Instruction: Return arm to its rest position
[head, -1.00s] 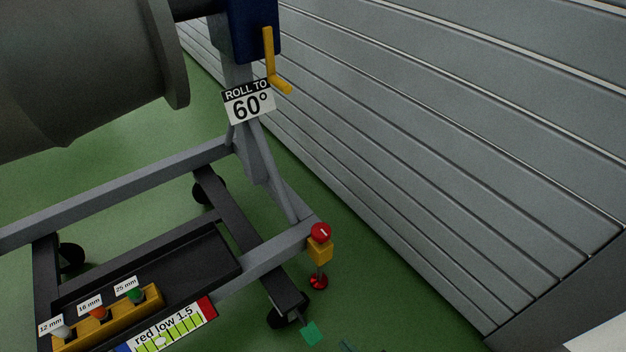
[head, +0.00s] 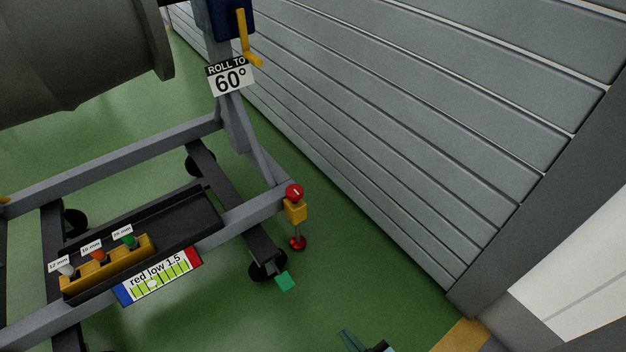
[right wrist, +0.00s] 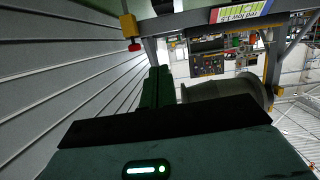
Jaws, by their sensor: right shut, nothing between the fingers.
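My right gripper (head: 350,340) shows only as a small dark teal piece at the bottom edge of the head view. In the right wrist view its dark green fingers (right wrist: 155,88) are together with nothing between them, and they point toward the stand and engine. It is apart from the stand in the head view. My left gripper is not in view.
A grey wheeled stand (head: 130,155) carries a large grey engine casing (head: 80,60), a "ROLL TO 60°" sign (head: 230,78), a red knob (head: 294,192) and a yellow socket holder (head: 108,265). A slatted grey wall (head: 420,120) runs along the right. Green floor (head: 330,270) lies between.

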